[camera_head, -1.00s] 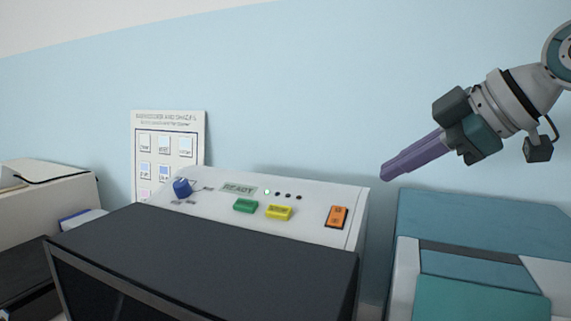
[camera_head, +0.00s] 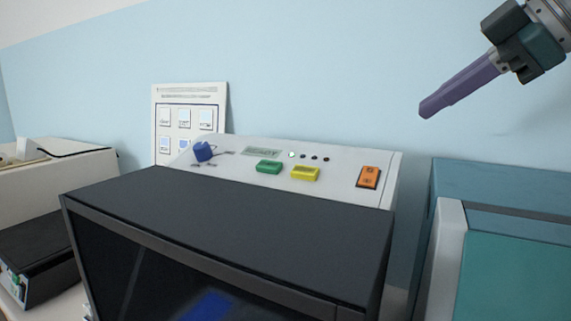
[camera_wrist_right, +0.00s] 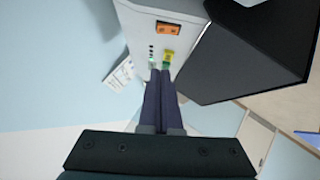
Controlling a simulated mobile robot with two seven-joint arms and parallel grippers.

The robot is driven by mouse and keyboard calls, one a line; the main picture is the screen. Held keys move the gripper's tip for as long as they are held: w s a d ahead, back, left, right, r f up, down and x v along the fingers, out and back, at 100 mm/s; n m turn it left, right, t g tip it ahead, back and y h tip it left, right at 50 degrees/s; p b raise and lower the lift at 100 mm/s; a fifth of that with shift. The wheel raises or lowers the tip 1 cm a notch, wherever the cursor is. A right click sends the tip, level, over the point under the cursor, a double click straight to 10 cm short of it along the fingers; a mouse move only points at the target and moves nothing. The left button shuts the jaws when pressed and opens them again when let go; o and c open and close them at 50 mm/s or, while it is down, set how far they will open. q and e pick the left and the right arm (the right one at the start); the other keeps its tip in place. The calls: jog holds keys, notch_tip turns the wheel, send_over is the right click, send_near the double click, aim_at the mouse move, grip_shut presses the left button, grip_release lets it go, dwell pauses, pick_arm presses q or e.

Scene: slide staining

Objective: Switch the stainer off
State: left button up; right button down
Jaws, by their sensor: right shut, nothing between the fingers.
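The stainer (camera_head: 230,208) is a dark-lidded machine with a light grey control panel at its back. The panel carries an orange rocker switch (camera_head: 368,177) at its right end, a yellow button (camera_head: 305,173), a green button (camera_head: 269,167), a blue knob (camera_head: 203,151) and a small display (camera_head: 262,153). One small indicator light (camera_head: 292,155) glows. My right gripper (camera_head: 427,111) is shut and empty, above and to the right of the orange switch, clear of the panel. In the right wrist view the orange switch (camera_wrist_right: 168,28) lies beyond the shut fingertips (camera_wrist_right: 160,72). My left gripper is not in view.
A teal machine (camera_head: 510,240) stands close to the right of the stainer. A white chart (camera_head: 190,110) stands behind the stainer at left. A pale machine (camera_head: 65,175) stands at far left. The space above the panel is free.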

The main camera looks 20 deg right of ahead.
dwell(0.3)
jog(key=p, duration=0.5)
send_near(365, 170)
jog(key=w+a, duration=0.2)
jog(key=w, duration=0.1)
jog(key=shift+a+r, duration=0.35)
jog(key=shift+r, duration=0.05)
jog(key=f, duration=0.1)
jog(key=w+d+f+p, duration=0.1)
jog(key=f, duration=0.1)
jog(key=shift+w+f, duration=0.15)
jog(key=shift+w+d+f, duration=0.15)
jog(key=shift+d+f, duration=0.1)
jog(key=shift+f, duration=0.3)
